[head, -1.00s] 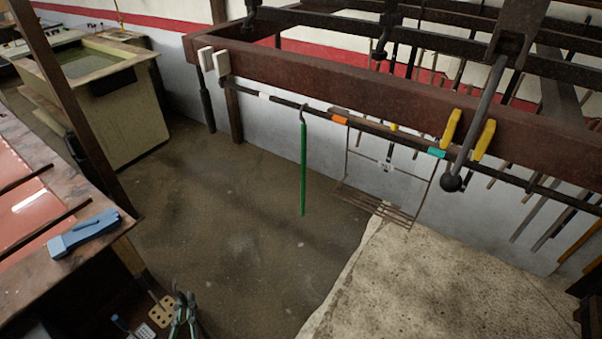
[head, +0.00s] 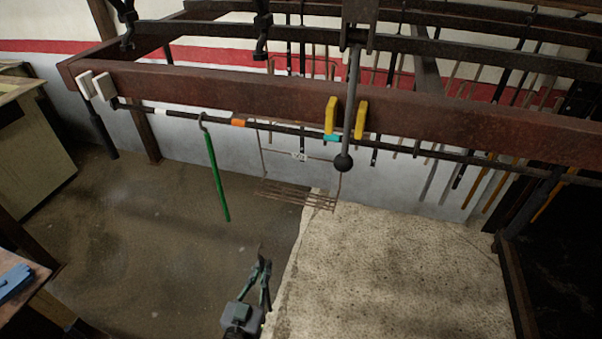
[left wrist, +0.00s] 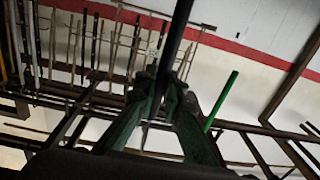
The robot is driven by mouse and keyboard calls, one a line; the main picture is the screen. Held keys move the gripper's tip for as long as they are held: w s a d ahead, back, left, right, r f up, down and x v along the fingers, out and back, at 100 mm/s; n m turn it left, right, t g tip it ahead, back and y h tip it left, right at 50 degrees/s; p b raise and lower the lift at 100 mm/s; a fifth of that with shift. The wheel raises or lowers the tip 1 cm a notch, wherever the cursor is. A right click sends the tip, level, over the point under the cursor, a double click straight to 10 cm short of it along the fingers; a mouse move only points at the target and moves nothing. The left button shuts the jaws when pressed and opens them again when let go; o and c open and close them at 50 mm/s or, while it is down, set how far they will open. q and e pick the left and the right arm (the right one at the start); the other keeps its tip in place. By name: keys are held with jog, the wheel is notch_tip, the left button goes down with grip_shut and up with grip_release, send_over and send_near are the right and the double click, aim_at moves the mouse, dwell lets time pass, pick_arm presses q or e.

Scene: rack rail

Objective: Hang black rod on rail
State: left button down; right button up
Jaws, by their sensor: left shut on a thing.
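The black rail (head: 190,115) runs along the front of the brown beam and carries white, orange and teal bands. A green rod (head: 217,178) hangs from it by a hook, left of the orange band; it also shows in the left wrist view (left wrist: 220,100). A wire rack (head: 297,196) hangs between the orange and teal bands. My left gripper (head: 264,266) is low in front of the rail, over the floor by the pale slab. In the left wrist view it is shut on the black rod (left wrist: 180,32), which extends away from the fingers. The rod's far end is out of frame. My right gripper is not in view.
The brown beam (head: 220,88) spans above the rail. White clips (head: 103,88) and a short dark bar (head: 103,135) are at the left end. A blue tool (head: 15,280) lies at lower left.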

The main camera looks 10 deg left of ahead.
pick_arm(q)
jog(key=w+d+r+p, duration=0.2)
jog(key=w+r+p, duration=0.1)
jog(key=r+p, duration=1.15)
jog(key=w+d+r+p, duration=0.2)
jog(key=r+p, duration=1.2)
jog(key=r, duration=0.2)
jog(key=w+f+b, duration=0.2)
jog(key=w, duration=0.6)
jog(key=shift+f+h, duration=0.2)
jog(key=shift+h, duration=0.1)
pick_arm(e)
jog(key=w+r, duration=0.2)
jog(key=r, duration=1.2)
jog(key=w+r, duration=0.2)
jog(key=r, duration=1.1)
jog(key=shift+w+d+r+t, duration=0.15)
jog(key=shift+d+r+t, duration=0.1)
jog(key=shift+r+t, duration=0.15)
pick_arm(q)
jog(key=shift+w+d, duration=0.1)
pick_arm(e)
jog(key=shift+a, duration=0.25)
